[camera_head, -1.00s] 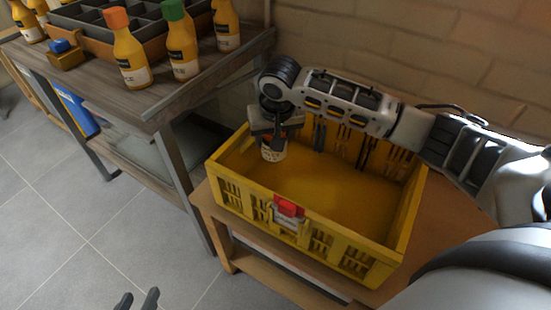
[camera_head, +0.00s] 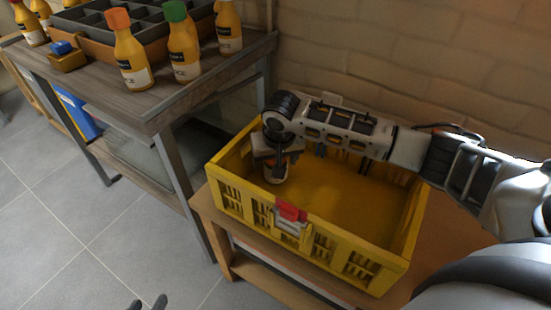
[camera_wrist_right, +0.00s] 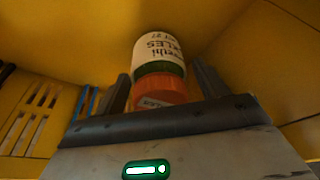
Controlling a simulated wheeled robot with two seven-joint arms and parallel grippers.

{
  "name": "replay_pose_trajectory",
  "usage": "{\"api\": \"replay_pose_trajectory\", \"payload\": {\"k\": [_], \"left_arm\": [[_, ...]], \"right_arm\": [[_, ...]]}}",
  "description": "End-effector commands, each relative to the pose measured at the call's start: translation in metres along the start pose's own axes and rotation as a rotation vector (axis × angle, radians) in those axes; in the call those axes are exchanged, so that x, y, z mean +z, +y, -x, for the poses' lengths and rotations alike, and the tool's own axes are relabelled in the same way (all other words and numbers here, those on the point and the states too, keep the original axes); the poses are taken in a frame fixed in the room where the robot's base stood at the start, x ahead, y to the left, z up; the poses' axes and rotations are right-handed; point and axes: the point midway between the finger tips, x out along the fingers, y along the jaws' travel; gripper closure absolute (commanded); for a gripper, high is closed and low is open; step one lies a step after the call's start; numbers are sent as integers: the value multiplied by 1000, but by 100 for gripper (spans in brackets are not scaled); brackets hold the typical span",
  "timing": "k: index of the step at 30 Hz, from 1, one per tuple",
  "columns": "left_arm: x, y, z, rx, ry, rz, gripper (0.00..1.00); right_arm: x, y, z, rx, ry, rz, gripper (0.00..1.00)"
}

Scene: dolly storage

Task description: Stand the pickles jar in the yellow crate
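The pickles jar (camera_head: 277,171) has a white label and is inside the yellow crate (camera_head: 340,250), near its left end. In the right wrist view the jar (camera_wrist_right: 158,52) shows its orange lid between the two fingers. My right gripper (camera_wrist_right: 166,92) is shut on the jar at the lid, above it. The jar looks about upright and low in the crate; whether its base touches the crate floor I cannot tell.
The crate stands on a wooden stand (camera_head: 225,230), its floor otherwise clear. A red clip (camera_head: 291,211) is on its front wall. To the left, a table (camera_head: 110,95) bears orange bottles (camera_head: 131,55), a divided tray (camera_head: 95,40) and a small box with a blue top (camera_head: 63,52).

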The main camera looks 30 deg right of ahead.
Motion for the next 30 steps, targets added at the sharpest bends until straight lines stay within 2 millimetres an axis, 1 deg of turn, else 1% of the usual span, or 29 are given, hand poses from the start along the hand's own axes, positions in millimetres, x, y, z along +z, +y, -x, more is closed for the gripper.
{"api": "replay_pose_trajectory", "payload": {"k": [8,11,14,19,24,27,30], "left_arm": [[1,-2,1,-6,0,1,64],[1,-3,1,-6,-1,2,64],[-5,-2,5,-11,5,0,64],[-26,-2,19,-25,52,-3,64],[-37,-1,34,-39,81,-5,64],[-42,0,39,-44,95,-3,64],[-44,-1,43,-49,102,-5,64]], "right_arm": [[0,0,0,0,1,0,25],[-2,0,6,0,2,0,25],[-2,0,20,-1,2,0,25],[-2,0,58,-2,2,1,25],[-2,0,93,-2,3,0,25],[-2,0,108,-1,1,0,25],[-2,0,117,-1,1,-1,25]]}}
